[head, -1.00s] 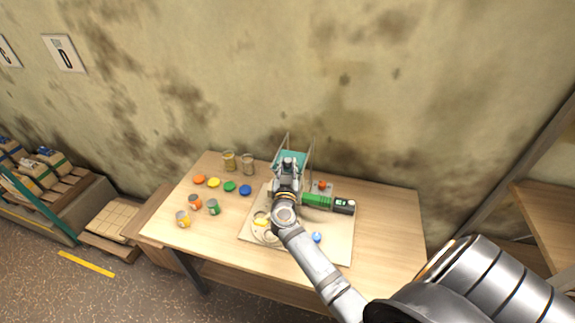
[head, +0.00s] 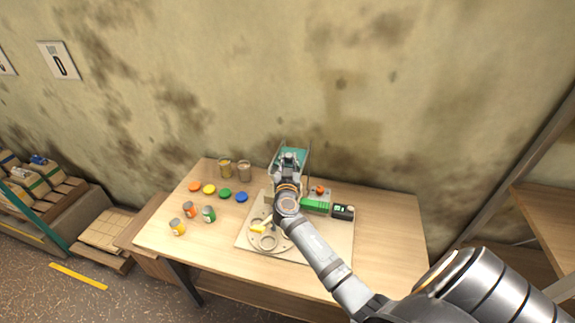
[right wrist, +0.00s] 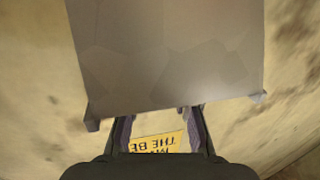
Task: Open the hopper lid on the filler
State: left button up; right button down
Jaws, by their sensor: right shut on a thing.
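The filler stands at the back of the table, with a teal hopper part (head: 297,158) showing around my right gripper (head: 289,160). In the right wrist view, a flat grey panel (right wrist: 165,55), which looks like the hopper lid, fills the upper middle. The fingers of my right gripper (right wrist: 159,125) reach its near edge and are shut on it. The exact contact is partly hidden under the panel. My right arm covers much of the filler's front in the head view. My left gripper is not in view.
A pale round plate (head: 269,240) lies on the base board beside my arm. A green part with a dark display end (head: 343,212) is to the right. The table's right side is clear.

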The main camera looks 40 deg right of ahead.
jog(key=c, duration=1.1)
grip_release()
jog(key=v, duration=1.2)
